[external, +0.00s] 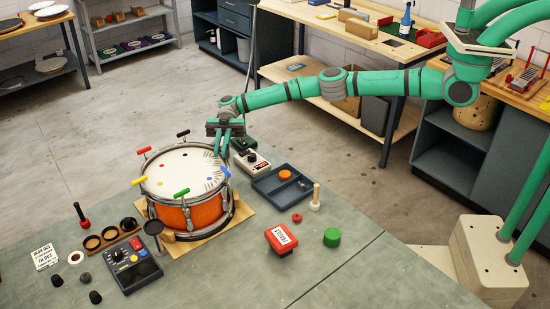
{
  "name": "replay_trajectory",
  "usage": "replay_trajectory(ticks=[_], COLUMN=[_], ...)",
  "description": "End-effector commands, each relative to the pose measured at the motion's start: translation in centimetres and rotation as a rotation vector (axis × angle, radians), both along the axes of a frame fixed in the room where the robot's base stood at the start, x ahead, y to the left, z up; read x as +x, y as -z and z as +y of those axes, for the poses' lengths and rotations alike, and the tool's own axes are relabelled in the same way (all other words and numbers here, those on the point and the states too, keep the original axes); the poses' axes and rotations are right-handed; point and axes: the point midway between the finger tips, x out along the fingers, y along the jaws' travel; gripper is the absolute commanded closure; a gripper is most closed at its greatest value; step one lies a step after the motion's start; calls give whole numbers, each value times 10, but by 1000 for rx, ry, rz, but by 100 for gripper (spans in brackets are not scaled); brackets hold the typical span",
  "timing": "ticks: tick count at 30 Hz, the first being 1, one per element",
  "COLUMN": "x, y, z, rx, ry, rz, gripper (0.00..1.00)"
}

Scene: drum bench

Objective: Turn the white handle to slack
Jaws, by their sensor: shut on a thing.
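An orange snare drum (170,216) with a pale head stands on a wooden board on the bench. Coloured T-handles stand around its rim: black (183,133), red (143,150), yellow (138,181), green (181,192) and blue (226,172). My gripper (221,153) points down at the back right of the rim, between the black and blue handles. It is shut on a handle there. By its place this is the white handle, but my fingers hide it, and its turn angle cannot be seen.
A control box (133,271) and dark cups are at front left.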

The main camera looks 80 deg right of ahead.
Motion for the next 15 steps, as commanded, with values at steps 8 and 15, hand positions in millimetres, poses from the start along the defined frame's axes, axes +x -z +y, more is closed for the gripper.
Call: replay_trajectory(ticks=[8,15], x=[0,0], y=[-1,-1], z=[1,1], rx=[3,2], ry=[-1,0], rz=[-1,-1], gripper=[72,72])
